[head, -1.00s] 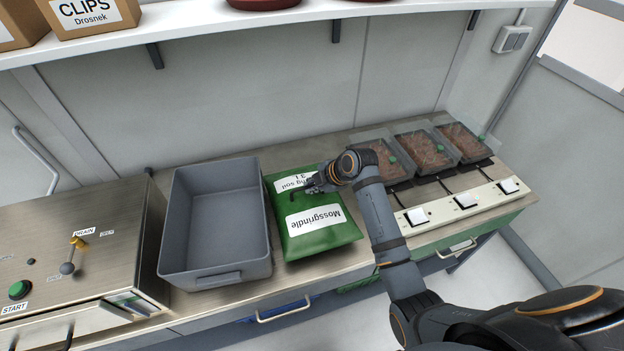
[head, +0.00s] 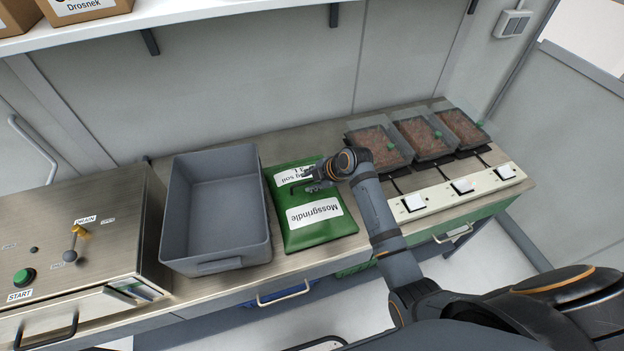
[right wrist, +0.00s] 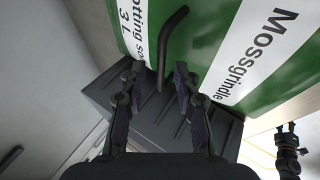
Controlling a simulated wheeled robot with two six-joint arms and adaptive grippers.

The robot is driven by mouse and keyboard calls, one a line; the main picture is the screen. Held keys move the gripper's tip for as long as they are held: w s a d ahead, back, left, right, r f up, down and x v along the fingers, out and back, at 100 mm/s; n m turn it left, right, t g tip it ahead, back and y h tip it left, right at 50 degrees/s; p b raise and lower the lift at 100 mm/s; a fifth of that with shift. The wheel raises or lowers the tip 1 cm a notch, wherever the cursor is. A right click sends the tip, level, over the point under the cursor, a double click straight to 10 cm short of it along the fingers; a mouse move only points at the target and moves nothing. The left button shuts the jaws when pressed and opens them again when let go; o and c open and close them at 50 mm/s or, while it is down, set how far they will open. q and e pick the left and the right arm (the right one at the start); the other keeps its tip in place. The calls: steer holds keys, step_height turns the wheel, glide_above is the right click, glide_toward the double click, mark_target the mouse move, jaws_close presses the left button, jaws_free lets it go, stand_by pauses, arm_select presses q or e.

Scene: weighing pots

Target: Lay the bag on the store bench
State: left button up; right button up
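The green bag (head: 317,232), with white labels reading Mossgrindle and potting soil, lies on the steel bench between the grey bin and the clear-lidded trays. Its dark handle (head: 297,182) stands out from its upper part. My right gripper (head: 312,186) is just right of the handle, over the bag's upper part. In the right wrist view my right gripper (right wrist: 158,80) is open, with the end of the handle (right wrist: 176,32) showing between its fingers and the bag (right wrist: 213,45) beyond. My left gripper does not show in the head view; a small dark gripper-like shape shows at the wrist view's lower right.
The grey bin (head: 170,222) stands close at the bag's left and looks empty. The clear-lidded trays (head: 378,148) stand at the right, behind a pale strip of switches (head: 437,197). A steel machine (head: 120,215) fills the left. The bench (head: 318,145) is bare behind the bag.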

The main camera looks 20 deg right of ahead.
steer(key=b+v, duration=0.1)
steer(key=v, duration=1.1)
